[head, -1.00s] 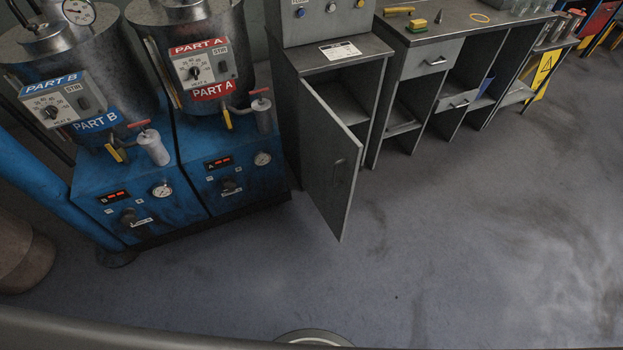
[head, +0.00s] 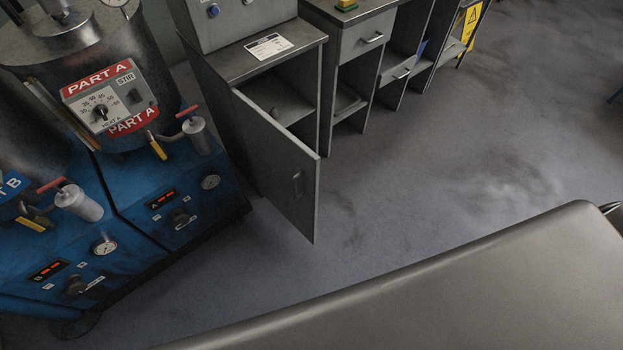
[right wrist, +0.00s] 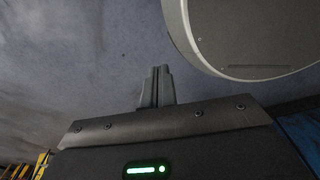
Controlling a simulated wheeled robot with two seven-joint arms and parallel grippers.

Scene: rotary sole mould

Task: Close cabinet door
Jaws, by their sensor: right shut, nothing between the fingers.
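The grey cabinet (head: 222,72) stands left of centre in the head view. Its door (head: 275,165) is swung wide open toward me, with a handle (head: 298,184) on its outer face. Part of the dark inside shows behind the door. My right gripper (right wrist: 157,72) shows in the right wrist view with its fingers together, empty, over the floor and away from the cabinet. Neither gripper shows in the head view.
The blue two-part machine (head: 130,225) stands close to the left of the cabinet. A grey workbench (head: 360,45) with a drawer and open shelves adjoins it on the right. The floor (head: 430,150) in front of the bench is clear. A yellow sign (head: 470,28) stands farther back.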

